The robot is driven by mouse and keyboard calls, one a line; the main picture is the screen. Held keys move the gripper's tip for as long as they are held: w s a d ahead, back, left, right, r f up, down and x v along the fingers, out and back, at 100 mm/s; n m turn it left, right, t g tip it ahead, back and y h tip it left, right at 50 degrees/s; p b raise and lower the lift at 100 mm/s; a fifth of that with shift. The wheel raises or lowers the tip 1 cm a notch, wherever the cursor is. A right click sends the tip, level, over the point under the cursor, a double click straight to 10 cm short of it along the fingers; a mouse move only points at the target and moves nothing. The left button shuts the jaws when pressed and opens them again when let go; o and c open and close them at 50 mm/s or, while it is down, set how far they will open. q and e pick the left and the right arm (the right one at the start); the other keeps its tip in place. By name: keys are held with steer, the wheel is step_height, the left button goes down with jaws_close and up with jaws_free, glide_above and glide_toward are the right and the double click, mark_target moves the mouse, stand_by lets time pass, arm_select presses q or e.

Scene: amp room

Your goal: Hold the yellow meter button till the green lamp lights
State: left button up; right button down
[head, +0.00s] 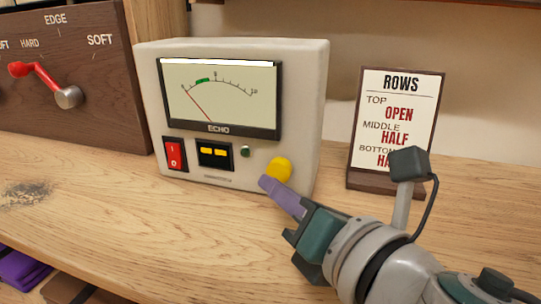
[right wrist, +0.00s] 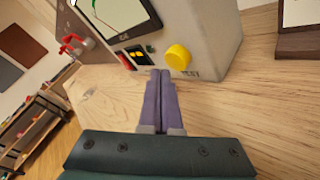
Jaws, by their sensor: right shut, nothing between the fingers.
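The cream ECHO meter (head: 310,110) stands upright on the wooden bench. Its round yellow button (head: 281,168) is at the lower right of the front; it also shows in the right wrist view (right wrist: 178,57). The small green lamp (head: 245,151) left of the button looks dark. The dial needle (head: 200,108) points to the low left end, left of the green band. My right gripper (head: 266,182), with purple fingers, is shut and empty. Its tips (right wrist: 160,74) are just beside the button's lower left; I cannot tell whether they touch it. My left gripper is not in view.
A red rocker switch (head: 175,154) and a dark window with two yellow bars (head: 214,153) sit left of the lamp. A brown panel with a red lever (head: 40,80) stands at left. A ROWS sign (head: 398,115) stands at right. The bench front is clear.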

stand_by(0.5)
steer(key=shift+w, duration=0.2)
steer(key=shift+w+d, duration=0.1)
steer(key=shift+w, duration=0.15)
steer(key=shift+w+d, duration=0.1)
steer(key=shift+w, duration=0.05)
stand_by(0.4)
steer(key=shift+w+d, duration=0.1)
steer(key=shift+w, duration=0.25)
stand_by(0.6)
stand_by(0.8)
stand_by(0.8)
stand_by(1.0)
